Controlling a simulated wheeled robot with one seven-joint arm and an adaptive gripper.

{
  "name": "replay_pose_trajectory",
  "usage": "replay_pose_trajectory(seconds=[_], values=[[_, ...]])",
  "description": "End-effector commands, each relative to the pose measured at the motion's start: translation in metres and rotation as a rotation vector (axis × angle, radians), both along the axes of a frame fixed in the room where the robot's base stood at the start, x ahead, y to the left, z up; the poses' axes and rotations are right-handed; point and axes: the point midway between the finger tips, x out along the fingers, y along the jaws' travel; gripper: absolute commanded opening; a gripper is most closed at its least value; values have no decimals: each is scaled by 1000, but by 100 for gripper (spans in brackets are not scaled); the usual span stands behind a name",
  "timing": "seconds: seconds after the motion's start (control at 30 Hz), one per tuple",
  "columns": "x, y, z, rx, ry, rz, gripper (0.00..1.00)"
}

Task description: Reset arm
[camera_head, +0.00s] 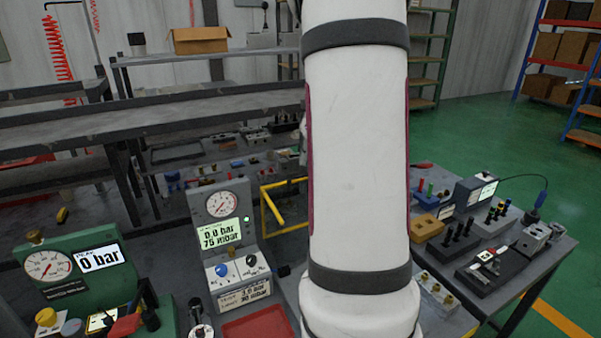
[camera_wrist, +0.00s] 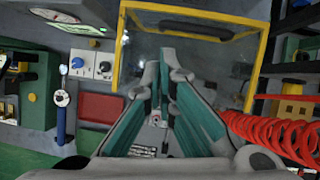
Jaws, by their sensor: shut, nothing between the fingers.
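My gripper (camera_wrist: 166,64) shows in the wrist view, its two teal-lined grey fingers reaching up from the bottom. It is shut with nothing held, over a grey surface framed by a yellow bar (camera_wrist: 116,62). In the head view my white arm fills the middle from top to bottom and hides what is behind it. My gripper is out of that view.
A grey gauge unit (camera_head: 217,206) with a display stands left of my arm, a red tray (camera_head: 258,327) before it. A green gauge unit (camera_head: 86,262) is farther left. Black blocks (camera_head: 497,274) crowd the right bench. A red coiled hose (camera_wrist: 265,130) lies right of my gripper.

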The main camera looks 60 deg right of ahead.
Motion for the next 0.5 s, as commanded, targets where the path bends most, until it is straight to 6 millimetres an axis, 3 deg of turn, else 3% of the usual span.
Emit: replay_pose_trajectory(seconds=[0.2, 0.5], values=[[-8, 1, 25, 0, 0, -1, 0], [-10, 1, 30, 1, 2, -1, 0]])
